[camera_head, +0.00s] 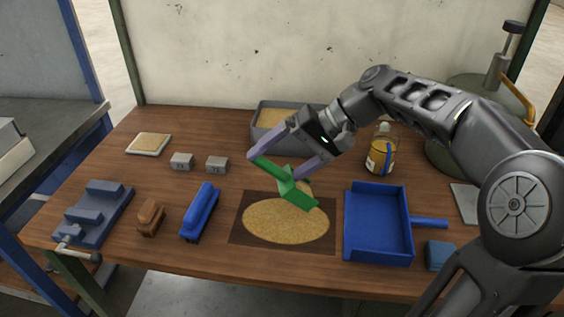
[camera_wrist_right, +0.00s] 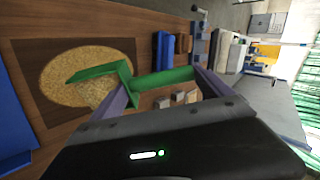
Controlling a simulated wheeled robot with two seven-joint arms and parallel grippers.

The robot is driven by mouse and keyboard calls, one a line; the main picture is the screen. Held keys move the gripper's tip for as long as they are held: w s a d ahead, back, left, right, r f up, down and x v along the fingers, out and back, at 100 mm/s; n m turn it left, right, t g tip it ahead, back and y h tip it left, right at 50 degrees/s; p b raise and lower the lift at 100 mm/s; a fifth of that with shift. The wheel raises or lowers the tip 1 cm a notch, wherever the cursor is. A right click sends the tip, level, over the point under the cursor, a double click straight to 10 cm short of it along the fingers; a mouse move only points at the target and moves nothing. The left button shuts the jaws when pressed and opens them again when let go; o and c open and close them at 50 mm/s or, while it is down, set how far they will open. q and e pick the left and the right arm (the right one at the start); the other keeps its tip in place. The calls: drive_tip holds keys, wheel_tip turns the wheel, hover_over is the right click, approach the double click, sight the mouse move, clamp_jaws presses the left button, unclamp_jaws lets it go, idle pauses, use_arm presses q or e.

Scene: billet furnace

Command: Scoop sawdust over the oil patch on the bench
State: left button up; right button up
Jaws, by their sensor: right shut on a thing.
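My right gripper (camera_head: 273,167) is shut on the handle of a green scoop (camera_head: 298,194), held tilted above the bench. The scoop also shows in the right wrist view (camera_wrist_right: 100,74). Below it, an oval of tan sawdust (camera_head: 283,222) lies on a dark square patch (camera_head: 240,238) on the wooden bench (camera_head: 130,250). Dark corners of the square show around the oval. A grey bin (camera_head: 262,137) of sawdust stands behind, partly hidden by my right gripper. My left gripper is not in view.
A blue dustpan (camera_head: 377,226) lies right of the patch. A blue brush (camera_head: 200,212), a brown brush (camera_head: 150,216) and a vise (camera_head: 95,212) lie left. Two grey blocks (camera_head: 217,164) and a jar (camera_head: 381,155) of amber liquid stand farther back.

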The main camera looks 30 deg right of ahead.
drive_tip(key=shift+w+a, duration=0.55)
drive_tip(key=shift+a, duration=0.25)
drive_tip(key=shift+w+a, duration=0.15)
drive_tip(key=shift+a, duration=0.05)
drive_tip(key=shift+w+a, duration=0.7)
drive_tip(key=shift+a, duration=0.2)
drive_tip(key=shift+w+a, duration=0.1)
drive_tip(key=shift+a, duration=0.05)
drive_tip(key=shift+w+a, duration=0.75)
drive_tip(key=shift+a, duration=0.2)
drive_tip(key=shift+a, duration=0.1)
idle(0.3)
drive_tip(key=shift+w+a+p, duration=0.4)
drive_tip(key=shift+w+a, duration=0.4)
drive_tip(key=shift+a, duration=0.2)
idle(0.7)
